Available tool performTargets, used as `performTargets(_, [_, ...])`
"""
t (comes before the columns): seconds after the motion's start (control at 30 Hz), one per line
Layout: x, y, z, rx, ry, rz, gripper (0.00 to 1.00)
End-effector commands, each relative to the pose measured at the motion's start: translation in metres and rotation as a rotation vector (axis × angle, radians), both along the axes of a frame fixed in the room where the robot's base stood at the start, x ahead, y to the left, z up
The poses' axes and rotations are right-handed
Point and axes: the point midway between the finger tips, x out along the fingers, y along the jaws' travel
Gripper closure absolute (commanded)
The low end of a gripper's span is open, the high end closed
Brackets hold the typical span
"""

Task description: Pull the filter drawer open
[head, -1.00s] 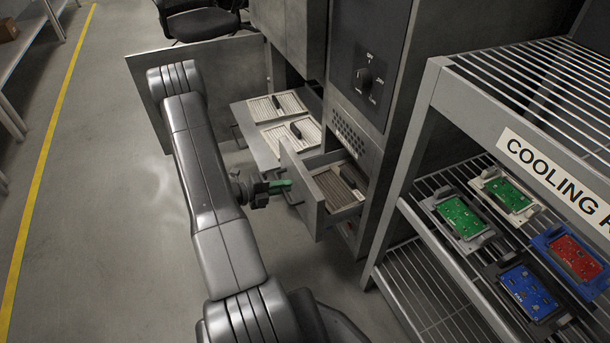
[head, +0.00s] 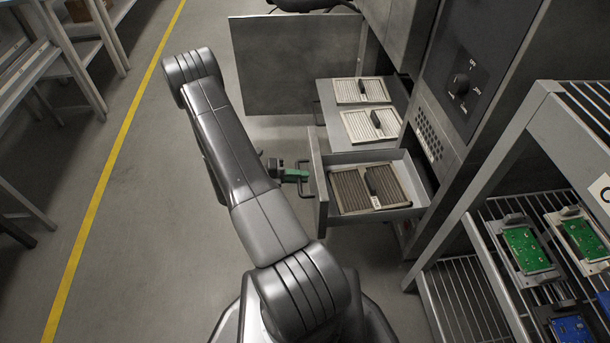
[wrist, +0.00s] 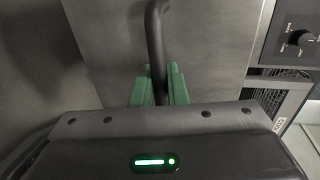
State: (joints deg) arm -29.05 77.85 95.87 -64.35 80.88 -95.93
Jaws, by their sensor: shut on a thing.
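The filter drawer (head: 373,156) is pulled out from the grey machine cabinet. A brown pleated filter (head: 352,192) with a dark handle lies inside it. My gripper (head: 303,175) has green fingers and is at the drawer's front panel. In the wrist view my gripper (wrist: 160,88) is shut on the dark bar handle (wrist: 156,40), one green finger on each side of it. The drawer's front panel (wrist: 110,50) fills much of that view behind the handle.
A shelf behind the drawer holds two pale filters (head: 371,124). An open cabinet door (head: 290,65) stands behind it. A cooling rack (head: 470,290) with circuit boards (head: 526,248) is at the right. Floor left of the drawer is clear up to the yellow line (head: 100,190).

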Motion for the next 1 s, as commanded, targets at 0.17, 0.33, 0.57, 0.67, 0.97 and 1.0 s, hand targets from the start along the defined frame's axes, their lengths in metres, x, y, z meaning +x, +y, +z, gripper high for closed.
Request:
performTargets(0.17, [0.000, 0.000, 0.000, 0.001, -0.001, 0.000, 1.00])
performTargets(0.33, [0.000, 0.000, 0.000, 0.001, -0.001, 0.000, 0.80])
performTargets(0.57, [0.000, 0.000, 0.000, 0.000, -0.001, 0.000, 0.68])
performTargets(0.67, [0.000, 0.000, 0.000, 0.000, -0.001, 0.001, 0.68])
performTargets(0.97, [-0.002, 0.033, 0.008, 0.001, -0.003, 0.005, 0.68])
performTargets(1.0, [-0.002, 0.042, 0.010, 0.001, -0.003, 0.006, 0.68])
